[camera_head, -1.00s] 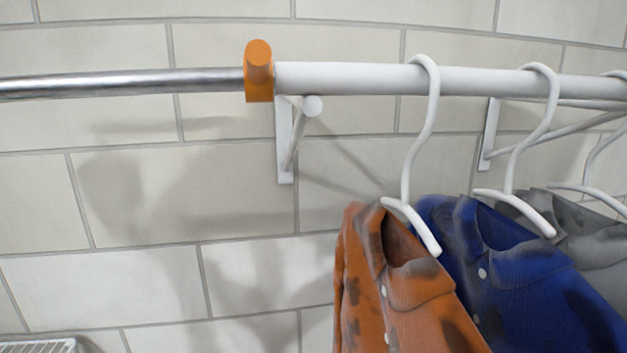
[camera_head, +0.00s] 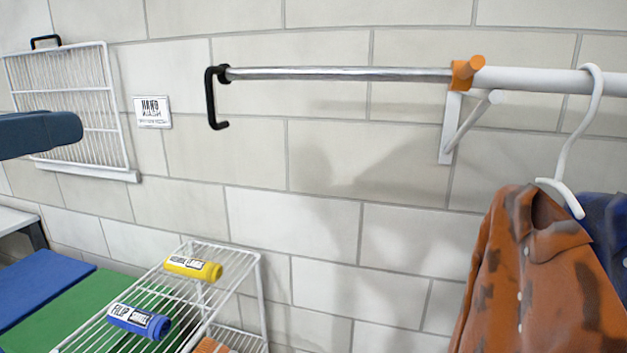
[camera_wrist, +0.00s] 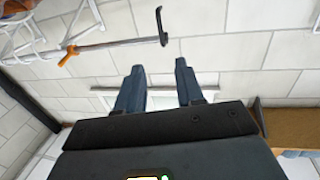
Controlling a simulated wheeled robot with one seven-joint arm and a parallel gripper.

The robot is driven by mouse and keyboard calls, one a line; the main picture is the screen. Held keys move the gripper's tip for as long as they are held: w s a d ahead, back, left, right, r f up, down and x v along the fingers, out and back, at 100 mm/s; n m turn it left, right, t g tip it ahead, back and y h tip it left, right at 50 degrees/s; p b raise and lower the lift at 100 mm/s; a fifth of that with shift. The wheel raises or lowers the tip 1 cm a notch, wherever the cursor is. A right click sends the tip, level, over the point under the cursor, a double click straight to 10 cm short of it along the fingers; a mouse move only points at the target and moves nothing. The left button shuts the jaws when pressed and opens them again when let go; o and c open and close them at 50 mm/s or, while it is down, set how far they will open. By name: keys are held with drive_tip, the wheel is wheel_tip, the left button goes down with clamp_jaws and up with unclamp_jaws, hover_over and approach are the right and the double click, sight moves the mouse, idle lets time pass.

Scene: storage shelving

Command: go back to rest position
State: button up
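My gripper (camera_wrist: 158,82) shows in the wrist view with its two dark blue fingers spread apart and nothing between them. In the head view, a dark blue part of my arm or gripper (camera_head: 40,133) enters at the left edge, in front of the white wire rack. My gripper is well away from the hanging shirts and the rail.
A metal rail (camera_head: 340,74) with a black hook end (camera_head: 212,98) runs along the tiled wall. An orange shirt (camera_head: 540,270) hangs at right. A wire shelf (camera_head: 225,252) holds a yellow bottle (camera_head: 193,268) and a blue bottle (camera_head: 138,321). A wire panel (camera_head: 75,100) is on the wall.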

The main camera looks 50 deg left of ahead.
drive_tip(key=w+d+f+n+g, duration=0.1)
drive_tip(key=w+d+f+n, duration=0.1)
drive_tip(key=w+f, duration=0.8)
drive_tip(key=w+d+f+n+g, duration=0.15)
drive_tip(key=w+d+f, duration=0.25)
drive_tip(key=d+f, duration=0.85)
drive_tip(key=w+d+f+n+g, duration=0.15)
drive_tip(key=w+d+f, duration=0.35)
drive_tip(key=d+f, duration=0.75)
drive_tip(key=s+d+f+m, duration=0.1)
drive_tip(key=s+d+f, duration=0.35)
drive_tip(key=d, duration=0.45)
drive_tip(key=s+d+f+m, duration=0.25)
drive_tip(key=d+f, duration=0.25)
drive_tip(key=d, duration=0.4)
drive_tip(key=s+d+r+m+t+h, duration=0.1)
drive_tip(key=s+d+r+m+h, duration=0.1)
drive_tip(key=s+d, duration=0.6)
drive_tip(key=s+d+r+m+h, duration=0.3)
drive_tip(key=s+d+r, duration=0.4)
drive_tip(key=s, duration=0.1)
drive_tip(key=shift+s+d+r+t+h, duration=0.2)
drive_tip(key=shift+d+r+t+h, duration=0.1)
drive_tip(key=shift+d+t+h, duration=0.1)
